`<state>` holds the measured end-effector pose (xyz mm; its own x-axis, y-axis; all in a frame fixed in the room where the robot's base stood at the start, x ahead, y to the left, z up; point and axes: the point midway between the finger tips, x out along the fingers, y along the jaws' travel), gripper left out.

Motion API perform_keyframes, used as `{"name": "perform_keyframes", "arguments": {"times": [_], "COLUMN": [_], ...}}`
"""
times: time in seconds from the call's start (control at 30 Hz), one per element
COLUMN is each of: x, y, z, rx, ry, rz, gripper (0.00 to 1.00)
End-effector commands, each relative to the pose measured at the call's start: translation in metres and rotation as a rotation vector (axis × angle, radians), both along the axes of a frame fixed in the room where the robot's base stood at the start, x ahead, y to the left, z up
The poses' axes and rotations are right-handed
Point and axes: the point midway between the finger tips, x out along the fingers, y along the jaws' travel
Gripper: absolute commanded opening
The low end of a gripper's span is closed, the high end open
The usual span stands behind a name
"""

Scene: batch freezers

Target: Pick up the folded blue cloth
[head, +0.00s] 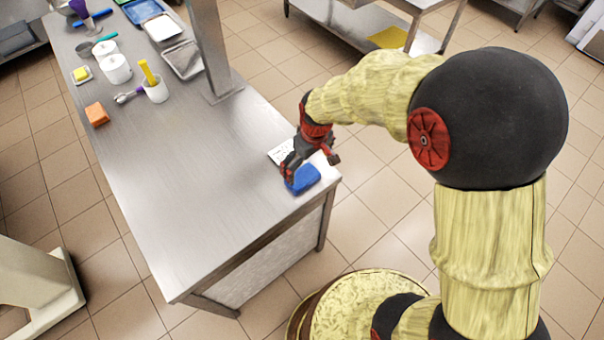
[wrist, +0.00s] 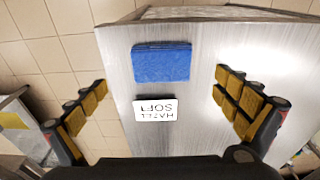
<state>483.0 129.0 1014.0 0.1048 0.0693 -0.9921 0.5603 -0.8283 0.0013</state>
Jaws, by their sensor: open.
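The folded blue cloth (head: 303,178) lies on the steel table near its right corner. In the wrist view the cloth (wrist: 161,62) is a flat blue rectangle near the table's edge, ahead of the fingers and left of the middle between them. My gripper (head: 312,167) is above the table beside the cloth and partly covers it in the head view. In the wrist view my gripper (wrist: 160,90) has its fingers wide apart with nothing between the pads. The exact height above the cloth is hard to tell.
A white printed card (wrist: 155,110) lies beside the cloth. An orange block (head: 97,114), a white cup with a yellow-handled tool (head: 155,88), white tubs (head: 116,69) and trays (head: 183,59) stand farther along. A steel post (head: 213,50) rises from the table (head: 190,180). The table's near middle is clear.

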Motion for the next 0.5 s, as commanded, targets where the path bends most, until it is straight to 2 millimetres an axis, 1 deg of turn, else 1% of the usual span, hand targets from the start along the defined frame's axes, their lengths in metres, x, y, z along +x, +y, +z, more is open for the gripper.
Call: {"name": "perform_keyframes", "arguments": {"times": [0.03,0.1,0.33,0.5], "x": [0.0,0.0,0.004,0.008], "y": [0.0,0.001,0.005,0.011], "z": [-0.007,-0.016,-0.032,-0.057], "rx": [-0.001,-0.001,-0.001,-0.001], "ry": [0.003,0.005,0.003,0.005], "rz": [0.001,0.0,0.0,0.0], "gripper": [1.0,1.0,1.0,1.0]}}
